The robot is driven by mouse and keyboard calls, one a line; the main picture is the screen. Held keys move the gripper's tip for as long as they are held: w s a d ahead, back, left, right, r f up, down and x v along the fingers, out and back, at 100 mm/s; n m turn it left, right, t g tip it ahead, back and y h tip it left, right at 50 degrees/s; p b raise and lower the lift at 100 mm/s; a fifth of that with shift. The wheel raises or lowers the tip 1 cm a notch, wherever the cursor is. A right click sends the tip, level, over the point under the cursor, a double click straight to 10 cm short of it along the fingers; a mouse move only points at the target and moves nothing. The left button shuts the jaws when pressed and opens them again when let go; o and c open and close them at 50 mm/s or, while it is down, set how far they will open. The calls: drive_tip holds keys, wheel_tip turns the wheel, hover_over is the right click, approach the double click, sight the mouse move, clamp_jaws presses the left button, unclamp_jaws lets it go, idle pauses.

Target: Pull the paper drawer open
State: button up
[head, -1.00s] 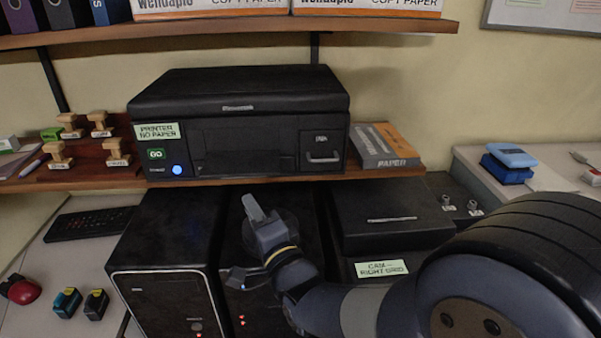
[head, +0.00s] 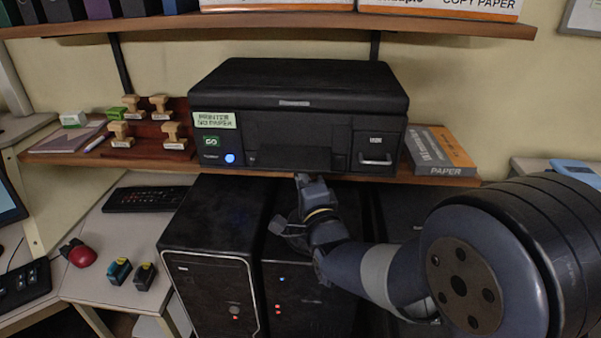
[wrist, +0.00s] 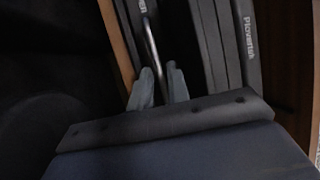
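The black printer (head: 298,80) stands on a wooden shelf, with a green "no paper" label at its left. A dark panel (head: 290,158), which looks like the paper drawer, is low in the middle of its front. My gripper (head: 303,178) is just below this panel; its fingertips are hard to make out there. In the wrist view, its two grey fingers (wrist: 159,84) are apart, with a thin pale bar (wrist: 151,45) running between them. I cannot tell whether they touch it. A small compartment with a metal handle (head: 375,160) is at the printer's right.
The shelf edge (head: 440,181) lies close to my gripper. An upper shelf (head: 270,20) overhangs.

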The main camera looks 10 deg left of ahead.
drive_tip(key=shift+w+a, duration=0.15)
drive_tip(key=shift+w, duration=0.1)
drive_tip(key=shift+c, duration=0.6)
clamp_jaws()
